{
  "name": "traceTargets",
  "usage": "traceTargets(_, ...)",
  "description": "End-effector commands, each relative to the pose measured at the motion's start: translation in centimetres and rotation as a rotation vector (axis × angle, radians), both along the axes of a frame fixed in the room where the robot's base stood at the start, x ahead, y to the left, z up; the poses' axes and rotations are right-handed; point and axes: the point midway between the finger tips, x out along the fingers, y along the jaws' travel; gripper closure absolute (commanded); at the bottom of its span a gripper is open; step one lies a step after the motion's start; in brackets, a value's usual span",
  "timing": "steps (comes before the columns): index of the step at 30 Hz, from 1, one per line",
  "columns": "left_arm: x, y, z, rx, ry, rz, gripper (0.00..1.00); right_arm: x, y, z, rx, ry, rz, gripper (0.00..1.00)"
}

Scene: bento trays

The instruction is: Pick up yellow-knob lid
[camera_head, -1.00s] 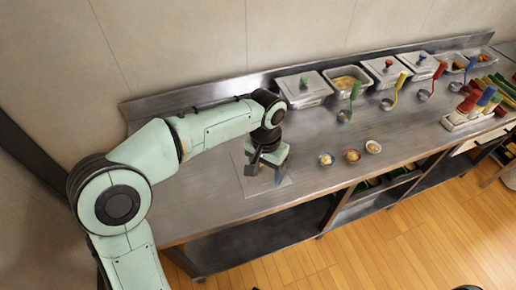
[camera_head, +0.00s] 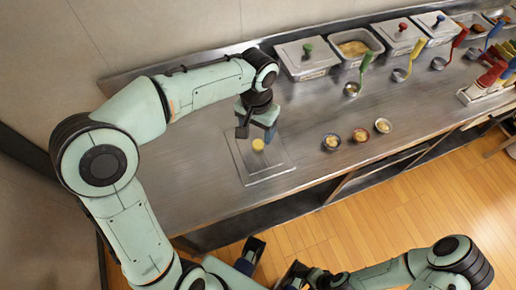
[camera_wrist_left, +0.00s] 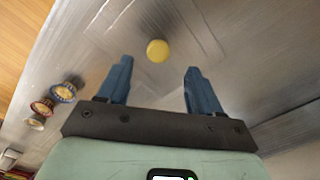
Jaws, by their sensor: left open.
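The yellow-knob lid (camera_head: 265,174) is a thin, see-through square panel lying flat on the steel counter. Its round yellow knob (camera_head: 258,145) stands near its middle. In the wrist view the knob (camera_wrist_left: 157,50) shows just beyond the fingertips, between the lines of the two fingers, with the faint lid (camera_wrist_left: 155,82) around it. My left gripper (camera_head: 256,131) points down over the back part of the lid. Its blue fingers (camera_wrist_left: 159,66) are wide apart with nothing between them. My right gripper (camera_head: 290,268) is partly seen at the bottom edge; its jaws are unclear.
Three small bowls (camera_head: 359,135) stand on the counter right of the lid. Lidded steel containers (camera_head: 307,60) line the back, with ladles (camera_head: 400,74) before them. A holder with bottles (camera_head: 487,88) is at the far right. The counter around the lid is clear.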

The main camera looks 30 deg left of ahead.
Motion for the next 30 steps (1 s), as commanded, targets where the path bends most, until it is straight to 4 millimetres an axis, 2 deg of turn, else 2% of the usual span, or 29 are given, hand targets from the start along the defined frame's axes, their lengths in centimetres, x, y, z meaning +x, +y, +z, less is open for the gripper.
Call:
traceTargets(5,0.0,0.0,-1.3,0.000,0.002,0.000,0.35,0.1,0.0,-0.2,0.000,-0.003,0.000,0.40)
traceTargets(13,-0.1,-0.2,-5.2,0.000,0.003,0.000,0.35,0.3,0.0,-0.8,-0.002,-0.014,-0.002,0.40)
traceTargets(22,0.0,-0.3,-5.8,-0.001,0.000,-0.001,0.35,0.4,0.0,-0.8,-0.002,-0.016,-0.003,0.40)
traceTargets(23,0.0,-0.3,-5.8,-0.001,0.000,-0.001,0.38,0.4,0.0,-0.8,-0.002,-0.016,-0.003,0.40)
traceTargets(28,0.0,-0.3,-5.7,-0.001,0.000,-0.001,0.94,0.4,0.0,-0.8,-0.002,-0.016,-0.003,0.40)
traceTargets(29,0.0,-0.3,-5.7,-0.001,0.000,-0.001,1.00,0.4,0.0,-0.8,-0.002,-0.015,-0.003,0.40)
traceTargets(30,0.0,-0.3,-5.7,-0.001,0.000,-0.001,1.00,0.4,0.0,-0.8,-0.002,-0.015,-0.003,0.40)
